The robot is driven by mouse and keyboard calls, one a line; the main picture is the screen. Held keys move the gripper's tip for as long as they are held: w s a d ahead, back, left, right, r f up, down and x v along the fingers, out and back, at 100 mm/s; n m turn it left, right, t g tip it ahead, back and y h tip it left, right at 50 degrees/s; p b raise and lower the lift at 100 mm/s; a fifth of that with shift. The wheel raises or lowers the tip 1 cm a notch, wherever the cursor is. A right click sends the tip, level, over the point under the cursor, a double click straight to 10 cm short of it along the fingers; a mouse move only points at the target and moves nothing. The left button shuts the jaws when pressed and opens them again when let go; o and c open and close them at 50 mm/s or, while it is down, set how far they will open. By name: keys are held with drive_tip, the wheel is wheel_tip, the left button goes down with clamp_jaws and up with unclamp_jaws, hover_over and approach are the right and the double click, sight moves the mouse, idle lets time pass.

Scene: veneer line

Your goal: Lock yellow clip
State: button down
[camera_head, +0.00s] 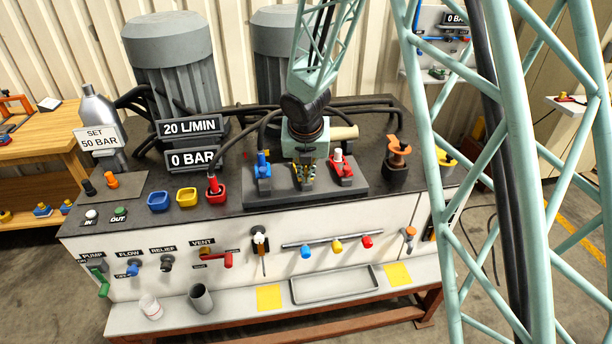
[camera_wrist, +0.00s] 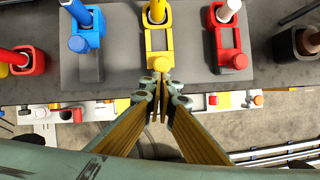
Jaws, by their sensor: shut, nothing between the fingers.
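The yellow clip (camera_wrist: 149,38) is a bright yellow frame on the middle station of a dark grey block (camera_wrist: 120,70). A yellow plug with a dark hose stands at its far end in the wrist view. My gripper (camera_wrist: 163,78) has its fingers together and empty at the near end of the yellow clip. I cannot tell whether the tips touch it. In the head view my gripper (camera_head: 304,180) points down over the middle of the block and hides most of the yellow clip. The blue clip (camera_wrist: 88,30) is to the left and the red clip (camera_wrist: 229,42) to the right.
On the bench top left of the block are a red socket (camera_head: 216,196) with a hose, an empty yellow socket (camera_head: 187,197) and an empty blue socket (camera_head: 158,201). A dark holder with an orange top (camera_head: 397,165) stands right. Signs (camera_head: 191,158) and hoses stand behind.

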drive_tip(key=shift+w, duration=0.15)
drive_tip(key=shift+w+a+r+p, duration=0.1)
drive_tip(key=shift+w+a+p, duration=0.1)
drive_tip(key=shift+w+p, duration=1)
drive_tip(key=shift+w+a+p, duration=0.15)
drive_tip(key=shift+w+p, duration=0.45)
drive_tip(key=shift+p, duration=0.35)
drive_tip(key=shift+w+a+p, duration=0.15)
drive_tip(key=shift+w+p, duration=0.45)
drive_tip(key=shift+p, duration=0.3)
drive_tip(key=shift+s, duration=0.15)
drive_tip(key=shift+s+f+b, duration=0.2)
drive_tip(key=shift+s+b, duration=1.3)
drive_tip(key=shift+s, duration=0.35)
drive_tip(key=p+v, duration=0.4)
drive_tip(key=v, duration=0.6)
drive_tip(key=shift+r, duration=0.1)
drive_tip(key=shift+d, duration=0.1)
